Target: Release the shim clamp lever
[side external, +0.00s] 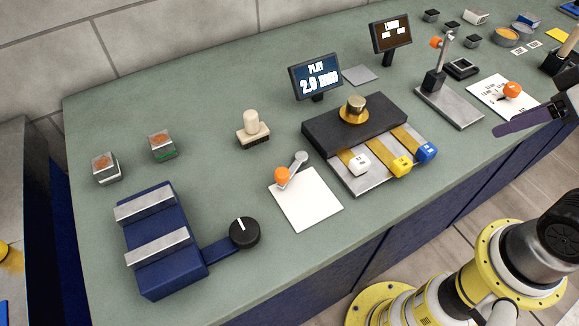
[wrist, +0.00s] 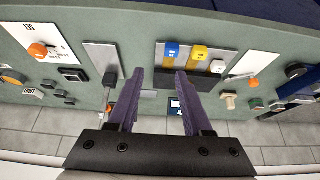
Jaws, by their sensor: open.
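A grey lever with an orange knob (side external: 282,175) lies low beside a blank white card, left of the dark shim block (side external: 330,132). It also shows at the right of the wrist view (wrist: 254,83). A second orange knob (side external: 512,90) sits over a printed card at the right, in the wrist view at the left (wrist: 38,50). I cannot tell from labels which is the shim clamp lever. White (side external: 359,162), yellow (side external: 401,166) and blue (side external: 427,152) tabs line the block's front. My gripper (wrist: 160,74) is open and empty, its purple fingers apart, touching neither lever.
An upright post with an orange-tipped arm (side external: 437,78) stands on a metal plate. A display (side external: 315,77) reads PLAY 2.9 mm. A pale brush (side external: 253,130), a blue fixture (side external: 160,243) and a black dial (side external: 244,233) stand left. Green bench top is clear between them.

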